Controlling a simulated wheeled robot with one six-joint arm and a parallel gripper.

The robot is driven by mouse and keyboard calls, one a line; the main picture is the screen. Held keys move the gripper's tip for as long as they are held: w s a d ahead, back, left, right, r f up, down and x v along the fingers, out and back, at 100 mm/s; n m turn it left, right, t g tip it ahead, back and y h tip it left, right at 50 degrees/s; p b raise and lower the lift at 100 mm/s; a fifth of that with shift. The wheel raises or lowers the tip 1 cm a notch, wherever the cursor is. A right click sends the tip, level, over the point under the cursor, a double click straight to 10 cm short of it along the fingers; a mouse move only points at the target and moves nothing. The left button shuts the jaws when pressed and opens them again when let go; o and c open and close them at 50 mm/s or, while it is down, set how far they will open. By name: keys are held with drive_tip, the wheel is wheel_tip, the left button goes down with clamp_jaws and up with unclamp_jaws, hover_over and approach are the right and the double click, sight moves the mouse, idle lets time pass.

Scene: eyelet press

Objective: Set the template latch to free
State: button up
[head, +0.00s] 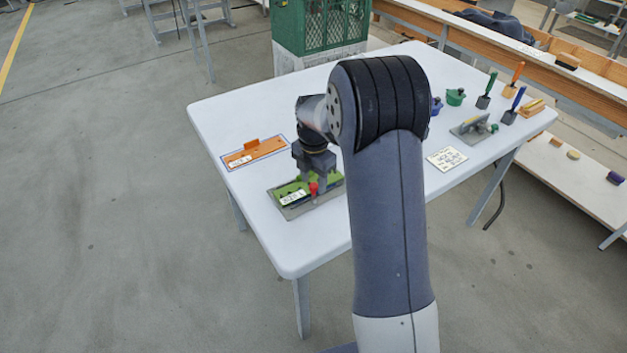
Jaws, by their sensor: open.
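A green template (291,189) with a small white label lies on a grey base plate (299,213) at the near left of the white table. A small red knob (313,188) stands at the front of it; it may be the latch handle, but its setting is too small to read. My gripper (313,186) points down over the green template, close behind the red knob. Its fingers are open, and I cannot tell whether they touch anything. My arm hides part of the table's middle and right front.
An orange template (256,151) lies in a blue-outlined area at the left. At the right stand a grey fixture (474,130) with a green knob, a printed card (446,159), several handled tools and a green pot (455,96). A green crate (320,25) stands behind the table.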

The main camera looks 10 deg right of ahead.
drive_tip(key=shift+f, duration=0.5)
drive_tip(key=shift+c, duration=0.2)
clamp_jaws()
drive_tip(key=shift+d+m, duration=0.1)
drive_tip(key=shift+m, duration=0.3)
drive_tip(key=m, duration=0.5)
drive_tip(key=shift+s+d+m, duration=0.25)
drive_tip(key=shift+d+m, duration=0.05)
drive_tip(key=shift+d, duration=0.1)
drive_tip(key=m, duration=0.5)
drive_tip(key=shift+s+d, duration=0.2)
drive_tip(key=shift+s, duration=0.15)
drive_tip(key=shift+m, duration=0.4)
